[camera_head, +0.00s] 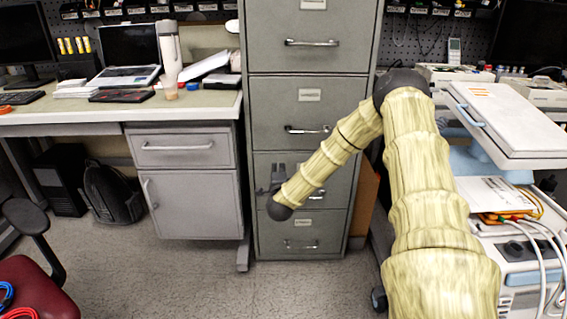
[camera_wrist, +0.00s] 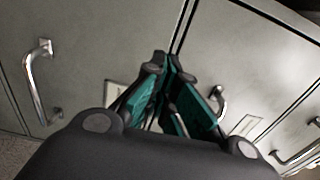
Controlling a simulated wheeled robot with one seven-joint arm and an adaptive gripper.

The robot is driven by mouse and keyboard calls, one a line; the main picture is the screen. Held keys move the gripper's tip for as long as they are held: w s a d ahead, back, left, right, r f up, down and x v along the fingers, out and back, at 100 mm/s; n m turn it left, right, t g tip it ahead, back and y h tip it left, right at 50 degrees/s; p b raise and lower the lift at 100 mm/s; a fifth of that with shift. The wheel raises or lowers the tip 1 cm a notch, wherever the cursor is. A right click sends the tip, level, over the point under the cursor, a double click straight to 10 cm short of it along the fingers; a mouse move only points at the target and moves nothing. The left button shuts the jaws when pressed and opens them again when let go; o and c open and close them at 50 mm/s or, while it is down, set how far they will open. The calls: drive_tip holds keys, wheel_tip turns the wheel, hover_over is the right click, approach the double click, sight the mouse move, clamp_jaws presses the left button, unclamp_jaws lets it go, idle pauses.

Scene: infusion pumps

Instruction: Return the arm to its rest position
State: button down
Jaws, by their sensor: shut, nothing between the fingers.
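My arm, with a yellow wood-like covering, reaches up from the lower right and bends down to the left in the head view. My gripper (camera_head: 277,178) is small there, in front of the lower drawers of a grey filing cabinet (camera_head: 312,103). In the wrist view, my gripper (camera_wrist: 168,62) has its dark fingers with green sides together at the tips, with nothing held. The cabinet front fills the background of the wrist view (camera_wrist: 110,45), tilted, with drawer handles on both sides. I cannot tell the exact gap between fingers and cabinet.
A desk (camera_head: 60,112) with a laptop (camera_head: 130,55) and a white bottle (camera_head: 169,55) stands at left. A medical cart (camera_head: 510,125) with cables is close on the right. A red chair (camera_head: 35,285) is at lower left. The middle floor (camera_head: 200,285) is clear.

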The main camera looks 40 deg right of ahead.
drive_tip(key=v, duration=0.7)
drive_tip(key=shift+s+d+p, duration=0.35)
drive_tip(key=shift+s, duration=0.05)
drive_tip(key=shift+f, duration=0.1)
